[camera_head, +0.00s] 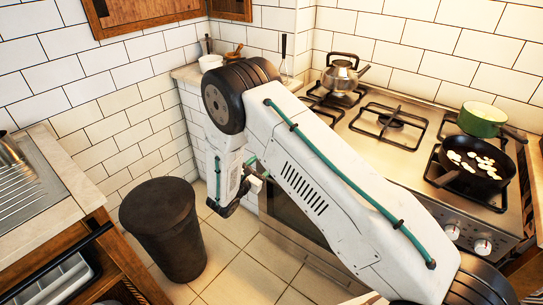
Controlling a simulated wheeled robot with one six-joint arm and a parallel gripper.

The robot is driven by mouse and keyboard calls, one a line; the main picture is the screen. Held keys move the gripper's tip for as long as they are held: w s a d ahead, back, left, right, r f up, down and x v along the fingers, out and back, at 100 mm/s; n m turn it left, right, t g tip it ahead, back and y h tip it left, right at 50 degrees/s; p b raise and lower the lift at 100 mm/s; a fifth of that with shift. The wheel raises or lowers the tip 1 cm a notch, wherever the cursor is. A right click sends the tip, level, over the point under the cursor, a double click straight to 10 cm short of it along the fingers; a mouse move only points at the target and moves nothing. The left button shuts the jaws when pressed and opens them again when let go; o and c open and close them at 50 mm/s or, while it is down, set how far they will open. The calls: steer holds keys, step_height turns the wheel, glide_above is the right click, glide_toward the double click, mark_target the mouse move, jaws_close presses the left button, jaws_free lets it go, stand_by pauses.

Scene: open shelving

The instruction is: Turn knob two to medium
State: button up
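The stove (410,168) stands on the right, with its knobs on the front panel. Two white knobs show in the head view: one knob (452,232) and another knob (483,247) to its right. The rest of the panel is hidden behind my arm, so I cannot tell which knob is knob two. The knob settings are too small to read. My gripper (254,182) is at the end of my arm, left of the oven front and well away from the visible knobs. It is small and partly hidden, and its fingers are not clear.
A steel kettle (341,75), a green pot (482,119) and a black pan (477,166) with pale pieces sit on the stove. A dark bin (164,228) stands on the tiled floor. A counter (62,208) with a sink is at left. Floor between bin and oven is clear.

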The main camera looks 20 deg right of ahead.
steer(key=x, duration=0.6)
steer(key=shift+w+d, duration=0.15)
steer(key=shift+d, duration=0.1)
